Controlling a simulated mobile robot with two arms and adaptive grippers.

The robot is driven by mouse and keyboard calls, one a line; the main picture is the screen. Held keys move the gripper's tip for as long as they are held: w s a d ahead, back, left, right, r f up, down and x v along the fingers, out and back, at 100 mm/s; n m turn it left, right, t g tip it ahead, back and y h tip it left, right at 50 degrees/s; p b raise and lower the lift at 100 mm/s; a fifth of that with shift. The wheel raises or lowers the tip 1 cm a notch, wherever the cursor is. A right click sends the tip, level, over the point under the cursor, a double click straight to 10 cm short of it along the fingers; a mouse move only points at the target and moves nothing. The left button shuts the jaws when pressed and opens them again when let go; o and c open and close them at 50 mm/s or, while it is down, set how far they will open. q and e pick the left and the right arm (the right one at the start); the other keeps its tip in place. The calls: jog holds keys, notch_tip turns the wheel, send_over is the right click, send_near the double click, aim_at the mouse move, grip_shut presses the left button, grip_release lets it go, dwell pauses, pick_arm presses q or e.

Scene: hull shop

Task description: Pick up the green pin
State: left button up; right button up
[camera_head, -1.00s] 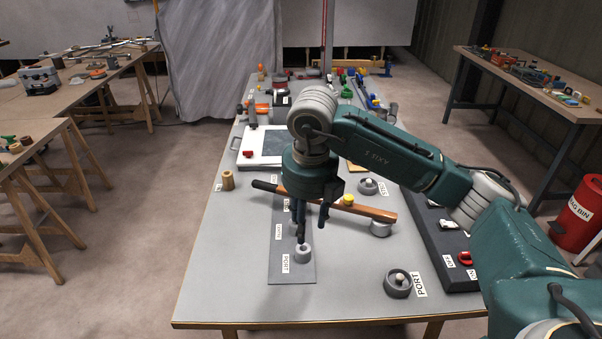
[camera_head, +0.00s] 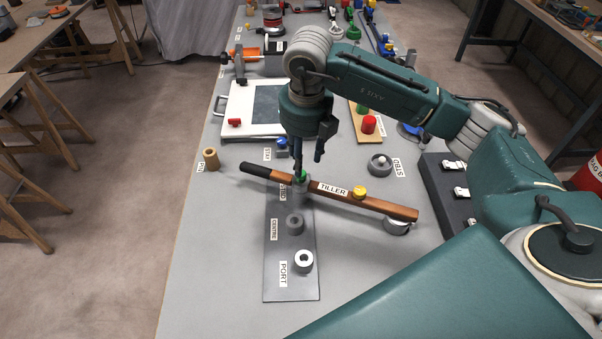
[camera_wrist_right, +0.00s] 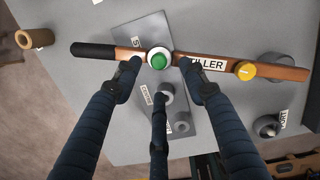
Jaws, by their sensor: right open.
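The green pin (camera_head: 301,176) stands at the wooden tiller (camera_head: 377,204), its round green top inside a pale ring. In the right wrist view the pin (camera_wrist_right: 159,61) shows from above, between the fingers. My right gripper (camera_head: 307,168) points down over the pin with its fingers spread. In the wrist view the right gripper (camera_wrist_right: 158,75) has two fingers at either side of the pin and a third below it in the picture. I cannot tell whether any finger touches it. The pin's lower part is hidden. My left gripper is not in view.
The tiller lies across a grey plate (camera_head: 270,288) with sockets labelled CENTRE (camera_head: 295,224) and PORT (camera_head: 304,261). A yellow knob (camera_head: 360,192) sits on the tiller. A grey STBD ring (camera_head: 380,164) and a wooden board with green and red cylinders (camera_head: 369,124) are to the right.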

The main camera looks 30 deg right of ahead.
aim_at(301, 183)
jog(key=shift+w+f, duration=0.1)
jog(key=shift+f, duration=0.55)
jog(key=f, duration=0.1)
jog(key=f+p, duration=0.1)
jog(key=f, duration=0.1)
jog(key=f+p, duration=0.1)
jog(key=shift+w+f, duration=0.25)
jog(key=shift+f, duration=0.25)
jog(key=shift+w+f, duration=0.1)
jog(key=shift+c, duration=0.5)
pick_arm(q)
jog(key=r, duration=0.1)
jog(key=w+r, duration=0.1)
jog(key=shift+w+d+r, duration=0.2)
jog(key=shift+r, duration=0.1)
pick_arm(e)
grip_shut()
